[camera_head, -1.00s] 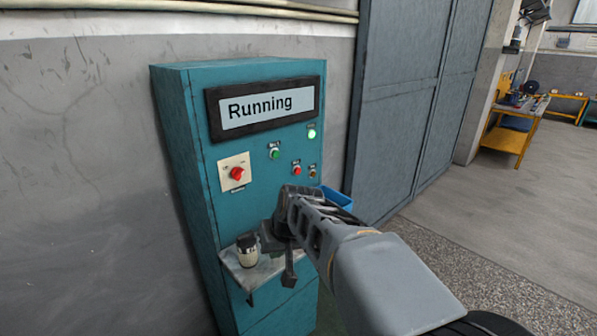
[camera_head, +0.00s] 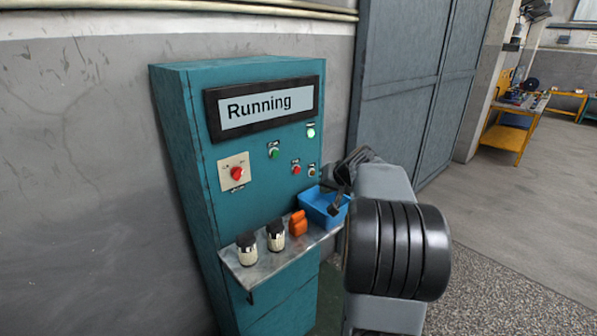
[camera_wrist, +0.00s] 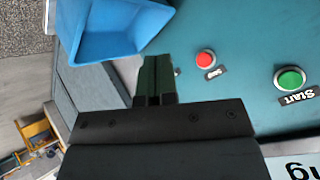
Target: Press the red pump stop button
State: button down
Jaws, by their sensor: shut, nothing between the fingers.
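The red button (camera_head: 296,169) sits on the front of the teal cabinet (camera_head: 250,215), below and right of the green button (camera_head: 274,153). The red button also shows in the wrist view (camera_wrist: 205,58), just right of my fingertips, with a label beside it. My gripper (camera_wrist: 155,65) is shut and empty, apart from the red button. In the head view my gripper (camera_head: 340,172) is right of the red button, above the blue bin. The display (camera_head: 262,107) reads "Running".
A red rotary switch (camera_head: 237,173) is on the left of the panel. A grey door (camera_head: 405,100) stands to the right.

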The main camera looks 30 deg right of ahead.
aim_at(297, 170)
jog(key=shift+w+a+r+p, duration=0.15)
jog(key=shift+w+p, duration=0.35)
jog(key=shift+w, duration=0.05)
jog(key=w+p, duration=0.1)
jog(key=w, duration=0.1)
jog(key=w+p, duration=0.1)
jog(key=w, duration=0.1)
jog(key=w+a+p, duration=0.1)
jog(key=shift+w, duration=0.4)
jog(key=shift+w+a+p, duration=0.15)
jog(key=shift+w+p, duration=0.3)
jog(key=shift+w, duration=0.45)
jog(key=shift+w+a, duration=0.15)
jog(key=shift+w, duration=0.6)
dwell(1.5)
jog(key=shift+s+f, duration=0.1)
jog(key=shift+f, duration=0.1)
jog(key=shift+s+b, duration=0.7)
